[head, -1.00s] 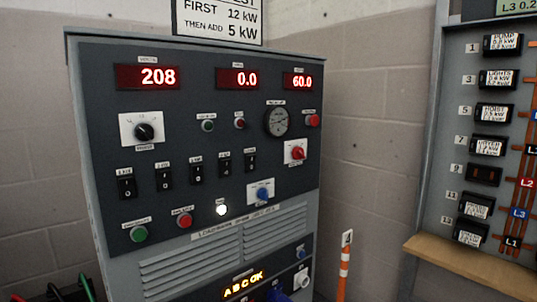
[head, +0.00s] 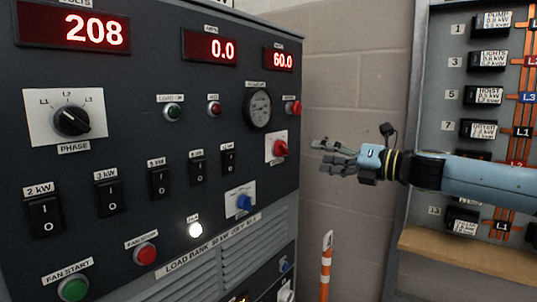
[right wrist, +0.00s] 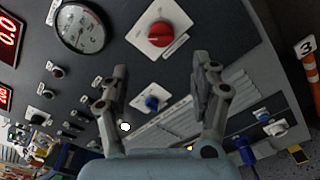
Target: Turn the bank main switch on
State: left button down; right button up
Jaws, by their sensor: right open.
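The load bank panel (head: 130,150) fills the left of the head view. A red rotary switch (head: 280,148) on a white plate sits at its right edge; its label is too small to read. The same red switch (right wrist: 160,34) shows in the right wrist view, beyond the fingertips and above the gap between them. A blue rotary knob (head: 244,202) on another white plate is lower; it also shows between the fingers in the wrist view (right wrist: 152,103). My right gripper (head: 336,158) is open and empty, right of the red switch and apart from it. My left gripper is not in view.
A red button (head: 293,107) and a round gauge (head: 258,108) sit above the red switch. Rocker switches (head: 108,196) line the panel's left. A breaker board (head: 480,100) with a wooden ledge (head: 470,258) stands right. An orange-white post (head: 326,265) stands between.

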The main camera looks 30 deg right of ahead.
aim_at(286, 150)
jog(key=b+x, duration=0.3)
jog(key=x, duration=0.7)
jog(key=shift+w+f, duration=0.1)
jog(key=shift+w, duration=0.25)
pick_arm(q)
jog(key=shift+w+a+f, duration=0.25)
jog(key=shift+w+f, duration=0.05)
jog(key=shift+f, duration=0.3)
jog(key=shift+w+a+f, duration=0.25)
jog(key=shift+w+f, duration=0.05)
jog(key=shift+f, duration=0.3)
pick_arm(e)
jog(key=c, duration=1.2)
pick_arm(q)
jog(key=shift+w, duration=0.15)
